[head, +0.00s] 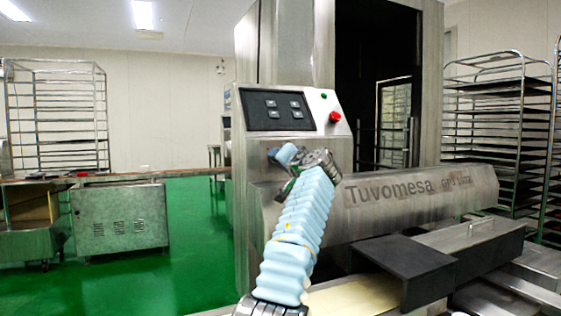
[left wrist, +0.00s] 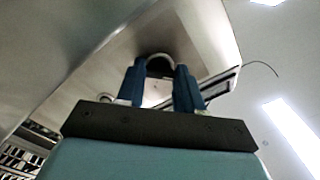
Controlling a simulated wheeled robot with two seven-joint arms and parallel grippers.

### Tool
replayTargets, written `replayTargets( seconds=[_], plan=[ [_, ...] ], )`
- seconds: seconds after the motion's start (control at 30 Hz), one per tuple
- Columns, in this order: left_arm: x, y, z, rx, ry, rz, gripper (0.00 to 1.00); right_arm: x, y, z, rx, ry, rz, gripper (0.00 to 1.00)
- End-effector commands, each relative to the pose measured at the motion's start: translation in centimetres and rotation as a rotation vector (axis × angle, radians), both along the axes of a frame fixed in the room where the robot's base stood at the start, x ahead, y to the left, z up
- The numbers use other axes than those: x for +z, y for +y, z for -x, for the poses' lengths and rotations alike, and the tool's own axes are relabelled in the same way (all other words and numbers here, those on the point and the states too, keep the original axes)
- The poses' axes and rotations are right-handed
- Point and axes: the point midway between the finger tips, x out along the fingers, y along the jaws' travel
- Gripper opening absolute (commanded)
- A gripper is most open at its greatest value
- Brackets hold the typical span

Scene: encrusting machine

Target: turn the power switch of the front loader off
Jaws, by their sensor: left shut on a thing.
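The front loader's steel housing (head: 265,170) stands in the middle of the head view. My left gripper (head: 286,155) is at its front face, below the keypad panel. In the left wrist view the two blue fingers of my left gripper (left wrist: 160,82) are shut on the power switch (left wrist: 159,64), a dark round knob with a pale rim on the metal face. The fingers sit on either side of it. In the head view my gripper hides the switch, and I cannot tell which way it is turned. My right gripper is in neither view.
Above my left gripper are a dark keypad panel (head: 278,110), a green button (head: 323,96) and a red knob (head: 335,117). A steel beam marked Tuvomesa (head: 420,203) runs to the right. A dark block (head: 405,262) lies below it.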

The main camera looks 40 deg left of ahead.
Motion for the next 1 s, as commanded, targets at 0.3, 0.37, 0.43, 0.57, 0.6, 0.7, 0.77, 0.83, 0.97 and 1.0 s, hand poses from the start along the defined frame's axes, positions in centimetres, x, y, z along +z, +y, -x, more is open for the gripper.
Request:
replayTargets(
  seconds=[0.3,0.37,0.43,0.57,0.6,0.7,0.77,0.83,0.97,1.0],
  plan=[
    [-0.4,0.04,-0.08,0.003,-0.019,0.019,0.06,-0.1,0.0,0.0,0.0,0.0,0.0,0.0],
    [-0.4,0.03,-0.07,0.003,-0.019,0.019,0.06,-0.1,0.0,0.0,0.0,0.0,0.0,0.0],
    [-0.4,0.04,-0.09,0.003,-0.018,0.019,0.06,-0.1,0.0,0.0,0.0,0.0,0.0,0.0],
    [-0.41,0.02,-0.09,0.003,-0.018,0.019,0.38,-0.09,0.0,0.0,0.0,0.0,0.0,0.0],
    [-0.4,0.02,-0.09,0.003,-0.018,0.019,0.44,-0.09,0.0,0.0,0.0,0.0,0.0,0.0],
    [-0.32,0.02,-0.08,0.002,-0.019,0.017,0.59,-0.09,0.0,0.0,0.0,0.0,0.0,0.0],
    [-0.26,0.01,-0.06,0.001,-0.02,0.017,0.62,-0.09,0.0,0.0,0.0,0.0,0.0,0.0],
    [-0.23,0.01,-0.05,0.001,-0.02,0.015,0.62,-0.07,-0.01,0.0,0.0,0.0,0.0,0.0],
    [-0.17,0.0,-0.03,0.001,-0.021,0.015,0.62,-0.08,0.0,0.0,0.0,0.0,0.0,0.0],
    [-0.2,-0.08,0.0,0.001,-0.021,0.015,0.62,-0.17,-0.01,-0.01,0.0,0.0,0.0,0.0]
  ],
)
